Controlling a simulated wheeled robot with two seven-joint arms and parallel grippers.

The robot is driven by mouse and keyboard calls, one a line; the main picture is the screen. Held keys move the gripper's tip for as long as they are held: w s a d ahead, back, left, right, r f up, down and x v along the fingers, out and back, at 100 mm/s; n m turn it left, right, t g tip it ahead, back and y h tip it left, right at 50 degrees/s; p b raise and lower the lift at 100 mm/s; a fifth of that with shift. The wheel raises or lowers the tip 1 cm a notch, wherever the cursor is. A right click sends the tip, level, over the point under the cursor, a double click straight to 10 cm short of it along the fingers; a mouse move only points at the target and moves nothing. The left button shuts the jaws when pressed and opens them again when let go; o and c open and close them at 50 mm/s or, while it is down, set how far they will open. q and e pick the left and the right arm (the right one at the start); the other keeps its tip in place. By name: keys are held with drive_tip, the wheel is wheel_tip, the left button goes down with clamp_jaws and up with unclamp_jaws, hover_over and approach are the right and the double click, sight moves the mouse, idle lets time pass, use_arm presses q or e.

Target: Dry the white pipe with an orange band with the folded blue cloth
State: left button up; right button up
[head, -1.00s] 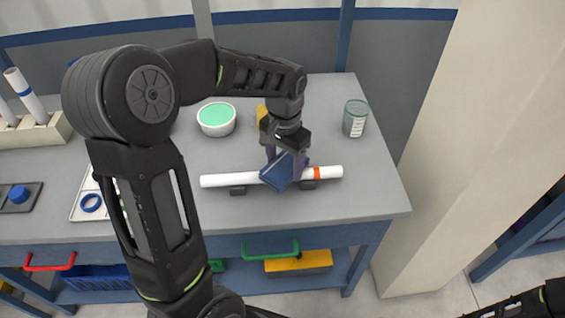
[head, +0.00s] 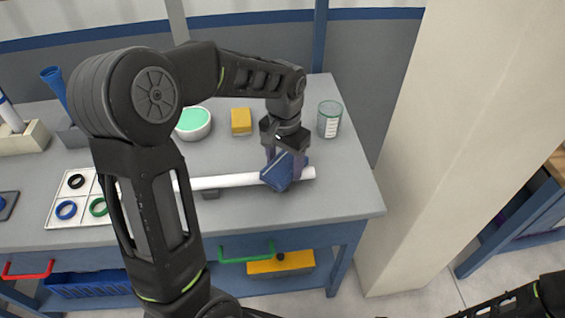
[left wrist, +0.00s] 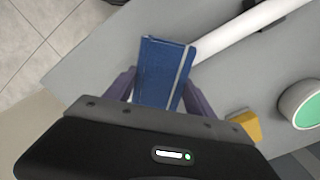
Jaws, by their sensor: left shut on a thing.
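The white pipe (head: 226,181) lies level across its low supports near the front of the table; its left part passes behind my arm. It also shows in the left wrist view (left wrist: 240,30). The folded blue cloth (head: 275,174) lies against the pipe near its right end. No orange band shows now; the cloth covers that stretch. My left gripper (head: 285,163) is shut on the cloth, held between its two fingers. In the left wrist view the cloth (left wrist: 161,75) sits between the fingers, with a pale stripe along it. My right gripper is not visible.
Behind the pipe stand a white bowl with green inside (head: 193,122), a yellow block (head: 241,121) and a clear jar (head: 329,119). A white tray with rings (head: 72,190) lies left. The table's right edge is close to the pipe's end.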

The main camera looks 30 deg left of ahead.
use_arm(q)
wheel_tip(320, 180, up, 2)
drive_tip(key=shift+r+p, duration=0.15)
drive_tip(key=shift+p, duration=0.45)
drive_tip(key=shift+s+r, duration=0.1)
drive_tip(key=shift+r, duration=0.2)
drive_tip(key=shift+r+p, duration=0.85)
drive_tip(key=shift+p, duration=0.1)
drive_tip(key=shift+r+p, duration=1.35)
drive_tip(key=shift+r, duration=0.4)
